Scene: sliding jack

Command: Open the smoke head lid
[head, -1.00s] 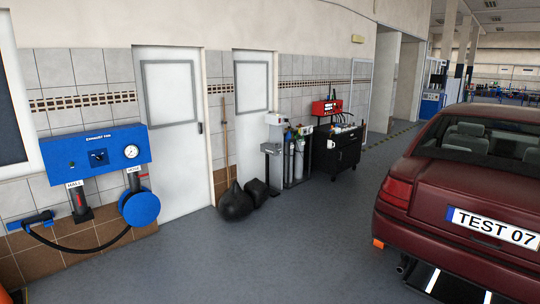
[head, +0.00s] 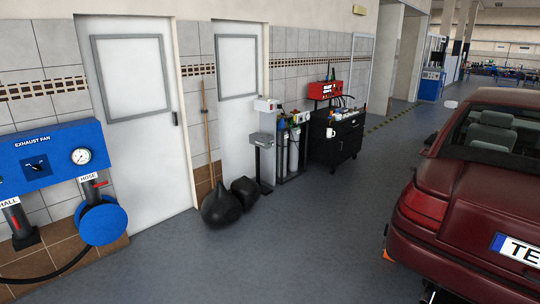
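I cannot clearly make out a smoke head or its lid. A small grey-and-white device on a stand (head: 264,140) is by the wall, beside the white door. It is too small to tell whether it has a lid or how one sits. Neither of my grippers is in the head view.
A blue exhaust fan panel (head: 55,152) with a hose reel (head: 101,222) is on the left wall. Black bags (head: 222,205) lie before the stand. Gas bottles (head: 293,150) and a black cart (head: 337,137) stand beyond. A red car (head: 465,190) is at right. The middle floor is clear.

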